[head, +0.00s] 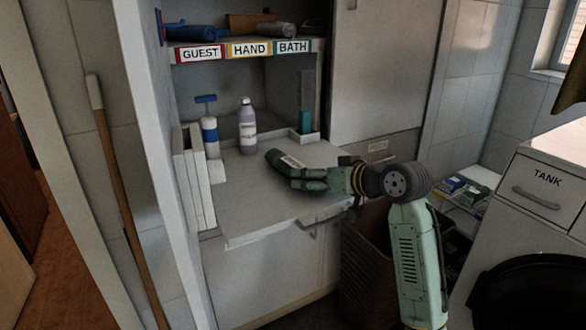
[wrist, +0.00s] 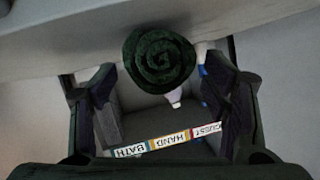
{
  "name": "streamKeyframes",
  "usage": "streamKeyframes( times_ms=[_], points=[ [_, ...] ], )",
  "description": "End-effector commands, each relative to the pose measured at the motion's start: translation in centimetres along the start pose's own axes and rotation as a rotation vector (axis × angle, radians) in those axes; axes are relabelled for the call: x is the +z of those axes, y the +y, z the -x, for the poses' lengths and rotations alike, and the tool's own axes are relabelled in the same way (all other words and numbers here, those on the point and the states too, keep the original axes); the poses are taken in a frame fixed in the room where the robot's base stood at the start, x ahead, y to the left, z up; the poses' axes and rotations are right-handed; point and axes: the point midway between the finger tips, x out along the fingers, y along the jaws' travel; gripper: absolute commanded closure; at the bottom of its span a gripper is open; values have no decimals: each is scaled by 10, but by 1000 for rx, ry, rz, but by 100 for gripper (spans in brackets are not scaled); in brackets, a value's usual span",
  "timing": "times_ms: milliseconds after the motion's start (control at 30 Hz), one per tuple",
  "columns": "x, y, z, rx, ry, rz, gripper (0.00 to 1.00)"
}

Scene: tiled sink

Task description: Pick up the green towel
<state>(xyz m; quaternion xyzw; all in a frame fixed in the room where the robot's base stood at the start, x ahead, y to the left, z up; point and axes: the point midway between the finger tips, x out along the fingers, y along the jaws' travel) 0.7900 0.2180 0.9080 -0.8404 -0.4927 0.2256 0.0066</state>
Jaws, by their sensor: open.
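The green towel is a dark green roll (head: 275,157) lying on the grey counter shelf. In the wrist view its spiral end (wrist: 160,60) faces the camera, near the top middle. My gripper (head: 296,178) is low over the shelf, close to the towel's near end, and points left. In the wrist view my gripper (wrist: 160,78) is open, with one finger on each side of the towel's end and visible gaps beside it. The towel's far part is hidden behind its end in the wrist view.
A purple-white bottle (head: 247,128) and a blue-topped white bottle (head: 210,137) stand behind the towel. White upright panels (head: 194,180) edge the shelf's left. Above is a shelf labelled GUEST, HAND, BATH (head: 245,50). A brown basket (head: 368,265) stands below right.

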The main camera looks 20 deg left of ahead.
Motion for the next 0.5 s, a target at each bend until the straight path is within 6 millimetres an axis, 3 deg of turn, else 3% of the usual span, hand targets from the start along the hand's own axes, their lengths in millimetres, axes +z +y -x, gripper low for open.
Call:
streamKeyframes(
  times_ms=[200,500],
  points=[
    [-2,-1,-26,1,-1,-1,31],
    [-1,-1,-30,1,1,0,33]
  ],
)
